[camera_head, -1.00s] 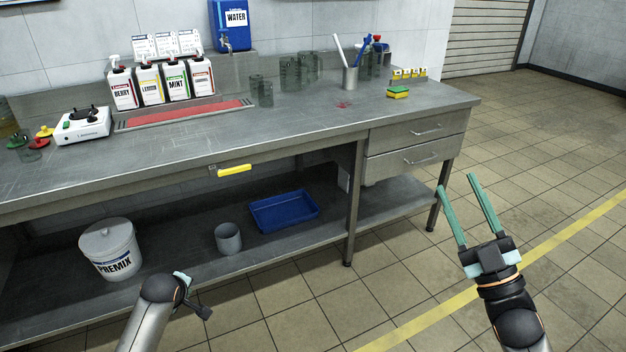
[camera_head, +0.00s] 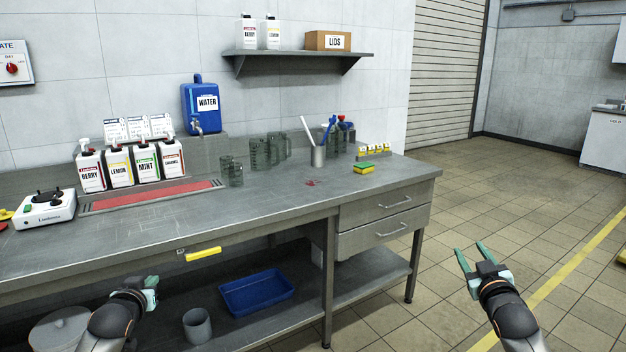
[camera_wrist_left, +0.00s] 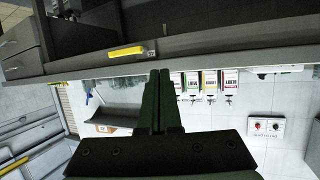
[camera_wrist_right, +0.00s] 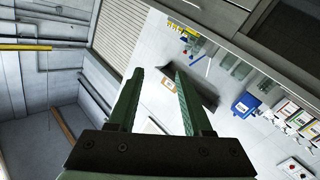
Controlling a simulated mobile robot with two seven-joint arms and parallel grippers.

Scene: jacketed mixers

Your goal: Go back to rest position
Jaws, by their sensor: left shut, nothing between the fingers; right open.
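My left gripper (camera_head: 152,290) is in the lower left of the head view, in front of the workbench's front edge. In the left wrist view its two green fingers (camera_wrist_left: 160,100) are shut together with nothing between them. My right gripper (camera_head: 474,254) is at the lower right of the head view, over the tiled floor to the right of the bench. Its fingers are spread, and the right wrist view shows them (camera_wrist_right: 160,100) apart and empty. Neither gripper touches anything that I can see.
The steel workbench (camera_head: 270,197) holds syrup bottles, glass jugs, a white mixer base (camera_head: 45,210) and a sponge (camera_head: 364,168). A yellow handle (camera_head: 203,253) is on its front edge. A blue tray (camera_head: 256,293) lies on the lower shelf. Floor on the right is clear.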

